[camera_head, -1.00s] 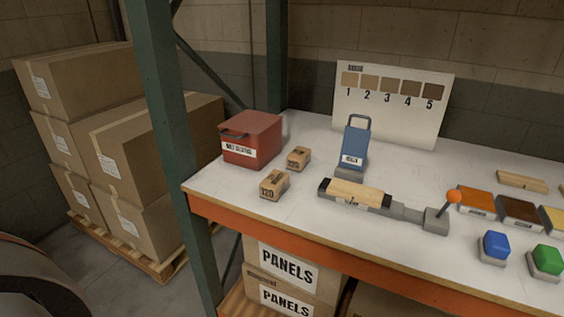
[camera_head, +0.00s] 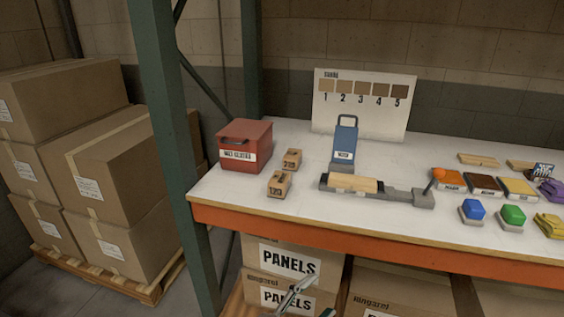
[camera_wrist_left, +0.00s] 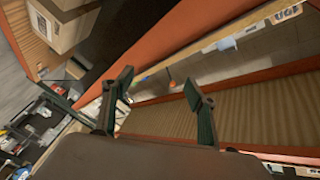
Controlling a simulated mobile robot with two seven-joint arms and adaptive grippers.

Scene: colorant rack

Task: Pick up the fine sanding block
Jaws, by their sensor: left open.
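Two small brown sanding blocks stand on the white shelf top, right of the red box. The nearer block (camera_head: 279,183) is marked 120. The farther block (camera_head: 291,159) has a label too small to read surely; I cannot confirm its grit. My left gripper (camera_head: 313,299) shows in part at the bottom of the head view, below the shelf's front edge and in front of the panel boxes, well apart from both blocks. It is open and empty in the left wrist view (camera_wrist_left: 157,84), where neither block shows. My right gripper is not in view.
The red box (camera_head: 244,146) stands left of the blocks. A clamp fixture with a wood piece (camera_head: 352,183) and a blue-backed stand (camera_head: 344,145) are to their right. The orange shelf edge (camera_head: 330,228) lies between my gripper and the top. A green post (camera_head: 165,120) rises at left.

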